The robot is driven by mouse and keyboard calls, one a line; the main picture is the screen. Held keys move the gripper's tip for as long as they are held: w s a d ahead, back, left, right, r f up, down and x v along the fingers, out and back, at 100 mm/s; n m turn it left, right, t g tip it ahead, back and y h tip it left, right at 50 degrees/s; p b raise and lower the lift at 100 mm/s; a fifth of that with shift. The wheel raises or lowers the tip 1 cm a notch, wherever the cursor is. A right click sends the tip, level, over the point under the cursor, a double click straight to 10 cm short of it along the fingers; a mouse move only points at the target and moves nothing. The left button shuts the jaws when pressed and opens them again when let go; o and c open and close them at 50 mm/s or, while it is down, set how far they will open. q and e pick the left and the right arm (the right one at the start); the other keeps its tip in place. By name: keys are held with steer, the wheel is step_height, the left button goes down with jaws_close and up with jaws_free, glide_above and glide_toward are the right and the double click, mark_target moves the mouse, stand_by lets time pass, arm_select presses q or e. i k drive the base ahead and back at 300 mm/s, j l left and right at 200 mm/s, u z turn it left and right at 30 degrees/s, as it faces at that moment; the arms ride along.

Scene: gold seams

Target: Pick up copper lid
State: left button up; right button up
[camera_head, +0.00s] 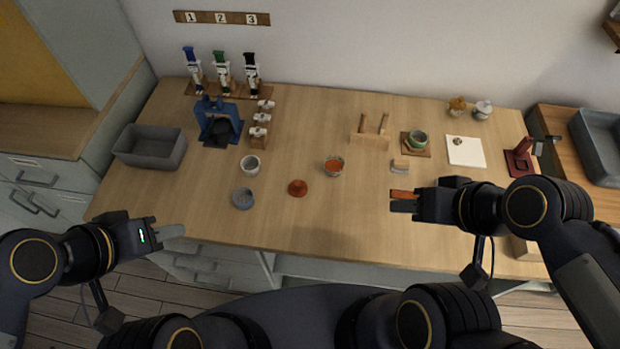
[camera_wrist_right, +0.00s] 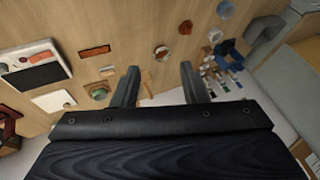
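The copper lid (camera_head: 297,188) is a small reddish-brown disc with a raised knob. It lies on the front middle of the wooden table (camera_head: 330,222), and also shows at the top of the right wrist view (camera_wrist_right: 185,27). A pot with copper-coloured contents (camera_head: 333,166) stands behind it to the right. My right gripper (camera_head: 403,201) is well to the right of the lid. The right wrist view shows its two fingers (camera_wrist_right: 160,68) apart, with nothing held between them. My left gripper (camera_head: 178,233) is at the table's front left, away from the lid; its finger gap is unclear.
A grey cup (camera_head: 250,166) and a round grey dish (camera_head: 243,198) stand left of the lid. A reddish block (camera_head: 400,193) lies by my right gripper. A wooden stand (camera_head: 370,138) and a green pot (camera_head: 418,140) are farther back.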

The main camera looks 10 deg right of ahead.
mark_target(297, 188)
steer(key=j+z, duration=0.35)
steer(key=j, duration=1.05)
